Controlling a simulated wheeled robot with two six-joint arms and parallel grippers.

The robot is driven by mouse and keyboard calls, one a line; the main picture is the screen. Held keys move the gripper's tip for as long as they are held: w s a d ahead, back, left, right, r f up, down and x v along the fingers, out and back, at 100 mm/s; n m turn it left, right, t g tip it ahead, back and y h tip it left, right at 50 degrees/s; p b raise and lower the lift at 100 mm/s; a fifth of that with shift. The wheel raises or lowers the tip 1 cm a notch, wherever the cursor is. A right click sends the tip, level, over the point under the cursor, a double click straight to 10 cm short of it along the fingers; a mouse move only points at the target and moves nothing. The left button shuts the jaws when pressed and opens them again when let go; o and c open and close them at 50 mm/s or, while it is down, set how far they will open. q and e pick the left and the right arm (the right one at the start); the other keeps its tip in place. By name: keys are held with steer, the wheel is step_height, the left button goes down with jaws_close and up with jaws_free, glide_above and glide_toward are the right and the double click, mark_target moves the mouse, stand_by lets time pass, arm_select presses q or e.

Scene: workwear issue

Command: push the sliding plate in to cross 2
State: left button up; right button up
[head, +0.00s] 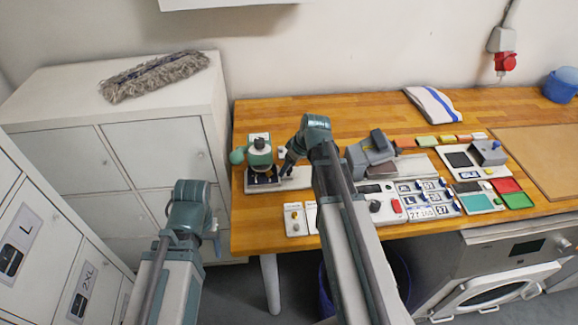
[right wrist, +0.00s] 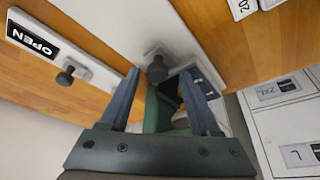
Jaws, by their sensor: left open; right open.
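A small green press (head: 260,155) stands near the left end of the wooden table, with a dark plate (head: 262,181) at its front. I cannot make out any cross marks or tell how far in the plate sits. My right gripper (head: 284,168) reaches down beside the press from its right. In the right wrist view its two fingers (right wrist: 160,72) are apart, with a grey knob (right wrist: 156,68) showing between the tips; contact cannot be told. The green part of the press (right wrist: 158,108) shows behind the fingers. My left gripper (head: 216,238) hangs open, away from the table, before the white cabinet.
A grey device (head: 371,152), number plates (head: 424,212) and coloured trays (head: 506,187) crowd the table further right. A white cabinet (head: 130,110) stands left.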

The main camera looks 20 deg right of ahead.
steer(key=p+v, duration=1.2)
steer(key=v, duration=0.1)
steer(key=shift+r+p, duration=0.3)
steer(key=shift+r, duration=0.05)
steer(key=shift+s, duration=0.15)
steer(key=s+a+f+m+g+h+b, duration=0.1)
steer(key=s+a+f+g+h+b, duration=0.1)
steer(key=s+a+f+b, duration=0.2)
steer(key=s+a+f+m+g+h+b, duration=0.1)
steer(key=s+a+f+b, duration=0.3)
steer(key=s+a, duration=0.6)
steer(key=a+f+g, duration=0.1)
steer(key=a+f, duration=0.1)
steer(key=a, duration=0.5)
steer(key=shift+s+m+h, duration=0.3)
steer(key=shift+s+h, duration=0.1)
